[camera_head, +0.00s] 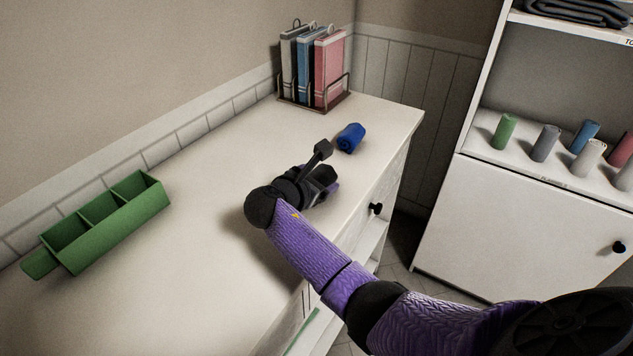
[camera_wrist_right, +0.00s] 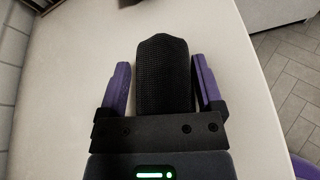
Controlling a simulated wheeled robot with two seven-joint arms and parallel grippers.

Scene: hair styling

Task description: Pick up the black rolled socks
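The black rolled socks (camera_wrist_right: 164,80) lie on the white counter in the right wrist view, as a dark textured roll pointing away from the palm. My right gripper (camera_wrist_right: 161,62) is open, with one purple finger on each side of the roll. A gap shows on the left side; the right finger is very close to the roll, and I cannot tell if it touches. In the head view my right gripper (camera_head: 329,184) is low over the counter near its right edge, and the socks are mostly hidden by it. My left gripper is not in view.
A blue roll (camera_head: 351,137) lies just beyond my right gripper. A rack of binders (camera_head: 314,65) stands at the back of the counter. A green divided box (camera_head: 107,222) is at the left by the wall. A white shelf (camera_head: 530,215) with several coloured rolls stands right.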

